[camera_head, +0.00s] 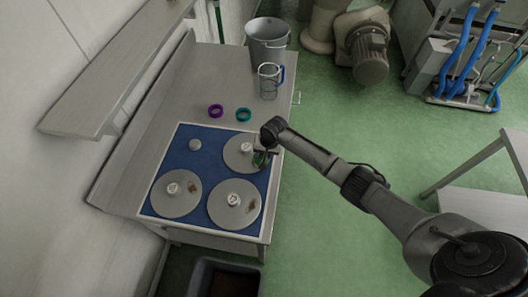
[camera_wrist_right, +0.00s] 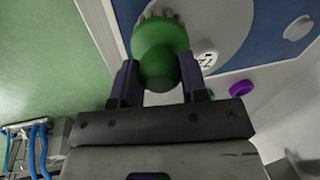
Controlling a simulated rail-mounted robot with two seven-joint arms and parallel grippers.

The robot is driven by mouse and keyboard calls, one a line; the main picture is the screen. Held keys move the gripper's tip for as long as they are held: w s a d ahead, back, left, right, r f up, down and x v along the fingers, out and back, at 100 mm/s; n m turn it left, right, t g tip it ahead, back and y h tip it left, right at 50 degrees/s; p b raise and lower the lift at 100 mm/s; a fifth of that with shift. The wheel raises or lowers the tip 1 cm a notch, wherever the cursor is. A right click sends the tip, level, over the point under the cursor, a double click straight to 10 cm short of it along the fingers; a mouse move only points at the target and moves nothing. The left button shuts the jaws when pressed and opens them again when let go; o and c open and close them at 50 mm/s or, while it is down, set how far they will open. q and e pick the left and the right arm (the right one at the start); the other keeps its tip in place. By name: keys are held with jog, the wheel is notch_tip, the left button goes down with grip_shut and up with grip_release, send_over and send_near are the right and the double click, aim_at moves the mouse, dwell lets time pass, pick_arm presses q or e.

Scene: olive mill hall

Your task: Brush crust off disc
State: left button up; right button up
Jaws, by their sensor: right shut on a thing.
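Three grey discs lie on a blue mat (camera_head: 205,148): a far disc (camera_head: 236,157), a left disc (camera_head: 170,207) and a near right disc (camera_head: 222,213). Each has a pale hub with a dark mark. Brown crust (camera_head: 190,187) shows on the left disc, and more crust (camera_head: 250,209) on the near right disc. My right gripper (camera_head: 261,157) is shut on a green brush (camera_wrist_right: 158,52), bristles pointing away from the gripper. It is at the right edge of the far disc, hiding part of it; I cannot tell whether the bristles touch. My left gripper is not in view.
A purple ring (camera_head: 216,111) and a teal ring (camera_head: 243,114) lie behind the mat. A clear jug (camera_head: 269,82) and a grey bucket (camera_head: 267,40) stand at the bench's back. A small grey knob (camera_head: 195,144) sits on the mat. A dark bin (camera_head: 224,280) stands below the front edge.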

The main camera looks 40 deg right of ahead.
jog(key=shift+f, duration=0.35)
jog(key=shift+w+a+f+b, duration=0.1)
jog(key=shift+w+f+b, duration=0.05)
jog(key=shift+f+b, duration=0.25)
jog(key=shift+w+d+b, duration=0.25)
jog(key=shift+w+d, duration=0.1)
jog(key=shift+d, duration=0.2)
jog(key=shift+w+d+b, duration=0.25)
jog(key=shift+w+d, duration=0.05)
jog(key=shift+d, duration=0.25)
jog(key=shift+w+d+r, duration=0.15)
jog(key=shift+w+d, duration=0.2)
jog(key=shift+d, duration=0.25)
jog(key=shift+w+d+f+b, duration=0.1)
jog(key=shift+w+d+b, duration=0.25)
jog(key=shift+d+b, duration=0.2)
jog(key=shift+w+d+f+b, duration=0.1)
jog(key=shift+w+d+b, duration=0.2)
jog(key=shift+d+b, duration=0.25)
jog(key=shift+w+d+b, duration=0.35)
jog(key=shift+d+b, duration=0.05)
jog(key=shift+d, duration=0.15)
